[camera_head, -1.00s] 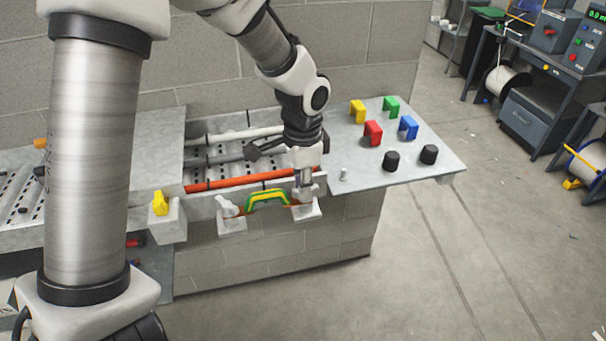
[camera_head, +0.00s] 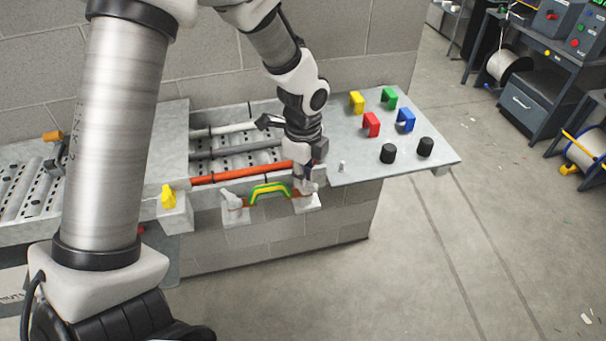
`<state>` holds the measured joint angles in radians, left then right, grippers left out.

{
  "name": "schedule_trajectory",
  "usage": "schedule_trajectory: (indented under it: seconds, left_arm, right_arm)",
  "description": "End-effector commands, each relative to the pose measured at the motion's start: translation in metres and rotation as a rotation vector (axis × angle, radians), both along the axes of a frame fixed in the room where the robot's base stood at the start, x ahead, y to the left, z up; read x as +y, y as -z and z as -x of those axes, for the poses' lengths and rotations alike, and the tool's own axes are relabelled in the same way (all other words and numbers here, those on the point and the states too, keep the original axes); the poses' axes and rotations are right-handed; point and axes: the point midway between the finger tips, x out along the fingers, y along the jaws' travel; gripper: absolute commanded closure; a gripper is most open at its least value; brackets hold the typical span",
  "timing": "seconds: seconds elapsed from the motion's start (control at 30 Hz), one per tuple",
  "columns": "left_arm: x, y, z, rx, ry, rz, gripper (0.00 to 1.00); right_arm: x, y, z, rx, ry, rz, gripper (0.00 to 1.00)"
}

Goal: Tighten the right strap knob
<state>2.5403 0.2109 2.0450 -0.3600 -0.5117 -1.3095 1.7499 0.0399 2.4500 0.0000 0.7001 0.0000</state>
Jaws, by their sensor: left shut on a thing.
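My left gripper (camera_head: 302,180) points down over the right strap knob, at the right end of the strap. It is shut on that knob, which is mostly hidden by the fingers. The white bracket (camera_head: 308,204) under the knob shows below them. The green and yellow strap (camera_head: 269,188) arches between the two brackets. The left strap knob (camera_head: 231,199), pale grey with a lever shape, sits on the left bracket (camera_head: 236,217). My right gripper is not in view.
An orange-red bar (camera_head: 237,174) runs just behind the strap. A yellow knob (camera_head: 168,196) stands farther left. A panel (camera_head: 370,165) on the right carries coloured handles and two black knobs (camera_head: 388,153).

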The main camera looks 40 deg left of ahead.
Motion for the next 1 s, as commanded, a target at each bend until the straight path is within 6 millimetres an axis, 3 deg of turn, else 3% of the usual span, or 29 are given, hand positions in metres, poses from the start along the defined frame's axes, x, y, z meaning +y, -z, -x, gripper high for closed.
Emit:
schedule_trajectory:
  seconds: [0.7,0.73,0.8,1.0]
  left_arm:
    - [-0.0002,0.0019,0.0012,0.006,0.091,0.0,1.0]
    - [-0.0002,0.0019,0.0012,0.006,0.09,0.0,0.79]
    - [-0.0002,0.0017,0.001,0.005,0.09,0.0,0.61]
    - [-0.0001,0.0009,0.0003,0.003,0.089,0.0,0.61]
  right_arm:
    - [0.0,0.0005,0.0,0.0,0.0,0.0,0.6]
    - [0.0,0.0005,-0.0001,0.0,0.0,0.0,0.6]
    - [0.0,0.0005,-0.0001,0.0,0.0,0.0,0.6]
    - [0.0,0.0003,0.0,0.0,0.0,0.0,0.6]
